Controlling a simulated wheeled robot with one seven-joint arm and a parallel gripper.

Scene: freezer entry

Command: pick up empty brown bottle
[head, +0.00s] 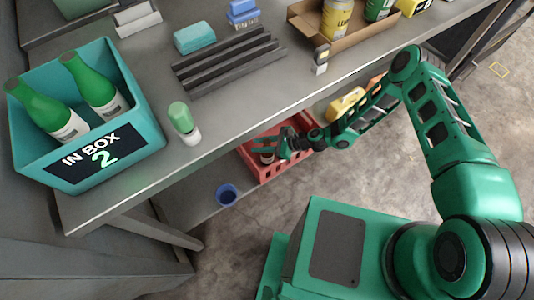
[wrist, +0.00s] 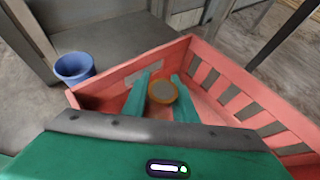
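The red crate (wrist: 235,75) has slatted walls around the fingers. A blue cup (head: 227,195) stands left of it; it also shows in the wrist view (wrist: 75,68). The bench (head: 235,105) above holds a teal box (head: 140,146) with green bottles and one small green-capped bottle (head: 184,123).

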